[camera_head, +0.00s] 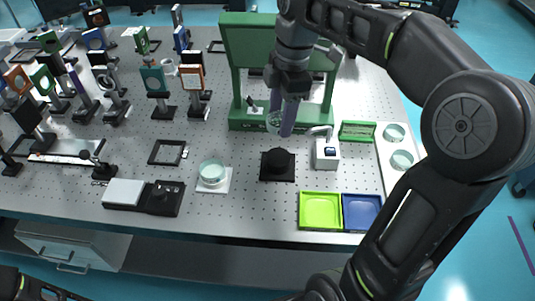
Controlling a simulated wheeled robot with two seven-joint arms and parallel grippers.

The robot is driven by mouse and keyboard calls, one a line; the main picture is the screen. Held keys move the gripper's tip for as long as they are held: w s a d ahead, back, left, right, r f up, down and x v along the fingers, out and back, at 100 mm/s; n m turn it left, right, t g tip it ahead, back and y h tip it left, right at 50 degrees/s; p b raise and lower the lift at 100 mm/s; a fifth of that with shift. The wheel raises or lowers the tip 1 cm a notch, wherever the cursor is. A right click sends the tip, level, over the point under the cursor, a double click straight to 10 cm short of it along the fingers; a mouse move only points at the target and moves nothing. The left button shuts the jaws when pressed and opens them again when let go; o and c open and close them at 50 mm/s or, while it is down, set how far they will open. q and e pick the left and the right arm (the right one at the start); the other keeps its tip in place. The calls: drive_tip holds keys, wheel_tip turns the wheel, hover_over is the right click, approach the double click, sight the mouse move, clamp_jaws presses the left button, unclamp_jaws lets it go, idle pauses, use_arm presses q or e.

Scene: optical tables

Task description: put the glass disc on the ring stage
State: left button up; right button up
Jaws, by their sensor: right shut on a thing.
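My right gripper (284,118) reaches down from the top right and is shut on a clear glass disc (273,122). It holds the disc tilted in front of the green frame, above the table. A black round stage (278,160) on a square black base stands just below and in front of the gripper; it looks like the ring stage, though its ring is hard to make out. The disc is apart from it. My left gripper is not in view; only part of my left arm shows at the bottom left.
A green frame (237,85) stands behind the gripper. A white device (326,152) stands close right of the black stage, and a glass dish (212,172) on a white pad is left. Green (320,196) and blue (361,198) trays lie in front. Several optic mounts crowd the left.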

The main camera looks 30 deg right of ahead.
sight(277, 157)
wheel_tip(277, 157, down, 3)
drive_tip(key=shift+f+b, duration=0.2)
drive_tip(key=shift+b, duration=1.05)
wheel_tip(277, 157, down, 2)
drive_tip(key=shift+f+p, duration=0.1)
drive_tip(key=shift+p, duration=0.2)
drive_tip(key=shift+f, duration=0.35)
drive_tip(key=shift+f, duration=0.1)
drive_tip(key=shift+f, duration=1.75)
drive_tip(key=shift+f, duration=0.2)
drive_tip(key=o, duration=1.5)
